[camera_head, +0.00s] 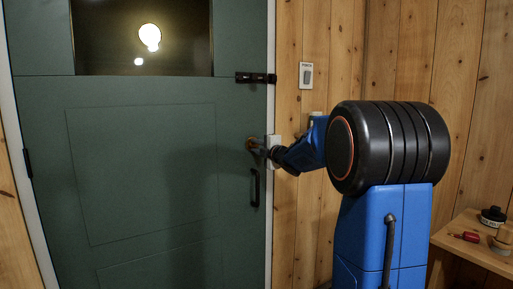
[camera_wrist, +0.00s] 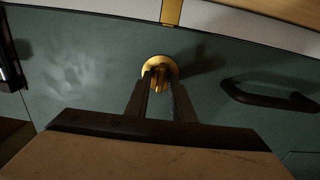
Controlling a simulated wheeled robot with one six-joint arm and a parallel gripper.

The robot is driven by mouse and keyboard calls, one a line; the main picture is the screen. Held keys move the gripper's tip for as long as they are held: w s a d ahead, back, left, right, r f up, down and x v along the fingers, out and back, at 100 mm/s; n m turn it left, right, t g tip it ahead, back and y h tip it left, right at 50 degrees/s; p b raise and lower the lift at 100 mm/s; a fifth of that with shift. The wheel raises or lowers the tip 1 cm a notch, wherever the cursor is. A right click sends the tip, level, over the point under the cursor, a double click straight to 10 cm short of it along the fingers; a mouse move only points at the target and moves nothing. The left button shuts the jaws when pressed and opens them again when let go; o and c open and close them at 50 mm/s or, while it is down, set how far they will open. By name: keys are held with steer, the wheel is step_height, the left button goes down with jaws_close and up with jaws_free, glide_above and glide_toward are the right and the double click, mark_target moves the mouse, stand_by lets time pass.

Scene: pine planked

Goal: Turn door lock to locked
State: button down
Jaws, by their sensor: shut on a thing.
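The door lock is a round brass plate with a small turn piece (camera_wrist: 159,68) on the green door (camera_wrist: 75,65). In the wrist view my gripper (camera_wrist: 159,84) has its two dark fingers on either side of the brass turn piece, shut on it. The fingers hide part of the turn piece, so I cannot tell if the lock stands locked. In the head view the lock (camera_head: 252,143) is a small copper-coloured spot near the door's right edge, with my gripper (camera_head: 264,151) reaching it from the right.
A black door handle (camera_head: 255,187) sits just below the lock. A black slide bolt (camera_head: 256,78) is above it. A white switch plate (camera_head: 306,75) is on the pine wall. A wooden table (camera_head: 472,241) with small items stands at the lower right.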

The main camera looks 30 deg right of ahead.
steer(key=c, duration=1.9)
jaws_free()
steer(key=shift+o, duration=0.2)
steer(key=s, duration=1.7)
steer(key=shift+s+d, duration=0.2)
steer(key=shift+d, duration=0.05)
